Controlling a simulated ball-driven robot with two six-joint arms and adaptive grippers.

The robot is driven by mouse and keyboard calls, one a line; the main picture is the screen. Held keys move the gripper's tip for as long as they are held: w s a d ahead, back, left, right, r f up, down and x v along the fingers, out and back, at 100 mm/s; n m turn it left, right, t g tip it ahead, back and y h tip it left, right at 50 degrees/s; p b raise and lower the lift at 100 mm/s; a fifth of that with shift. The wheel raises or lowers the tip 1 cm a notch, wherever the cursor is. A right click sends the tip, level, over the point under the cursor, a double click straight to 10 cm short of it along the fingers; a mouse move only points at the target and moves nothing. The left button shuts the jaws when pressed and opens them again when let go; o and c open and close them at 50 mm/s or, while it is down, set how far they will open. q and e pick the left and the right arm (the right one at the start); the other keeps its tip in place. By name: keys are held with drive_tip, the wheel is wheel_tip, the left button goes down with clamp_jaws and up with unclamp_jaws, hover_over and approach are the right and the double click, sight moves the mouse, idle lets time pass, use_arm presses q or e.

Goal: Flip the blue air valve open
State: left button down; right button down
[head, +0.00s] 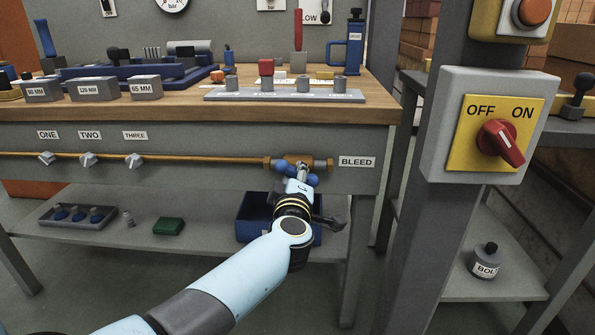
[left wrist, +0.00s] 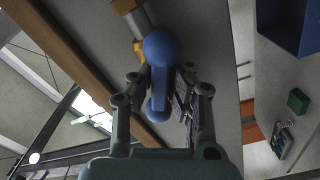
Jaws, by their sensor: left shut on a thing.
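The blue air valve handle (head: 313,180) is at the right end of the brass pipe (head: 200,157) under the workbench's front edge, left of the BLEED label (head: 357,162). It is a bar with rounded ends, lying roughly along the pipe and slanting down to the right. My left gripper (head: 300,176) reaches it from the front and hides its middle. In the left wrist view the blue handle (left wrist: 160,47) stands between the two fingers of the left gripper (left wrist: 163,84), which are shut on it. My right gripper is not in view.
Small valves labelled ONE, TWO and THREE (head: 88,159) sit along the pipe to the left. A blue bin (head: 251,216) stands on the shelf below. A grey post with an OFF/ON switch box (head: 440,140) rises at right. The workbench top (head: 180,110) carries labelled blocks and tools.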

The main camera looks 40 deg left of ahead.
use_arm(q)
drive_tip(key=n, duration=0.2)
drive_tip(key=shift+n, duration=1.6)
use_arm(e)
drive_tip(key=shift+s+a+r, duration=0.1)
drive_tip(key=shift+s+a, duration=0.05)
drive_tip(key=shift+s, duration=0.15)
use_arm(q)
drive_tip(key=shift+f+n, duration=0.1)
drive_tip(key=shift+n, duration=0.2)
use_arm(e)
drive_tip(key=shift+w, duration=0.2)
use_arm(q)
drive_tip(key=c, duration=1.3)
unclamp_jaws()
drive_tip(key=v, duration=1.2)
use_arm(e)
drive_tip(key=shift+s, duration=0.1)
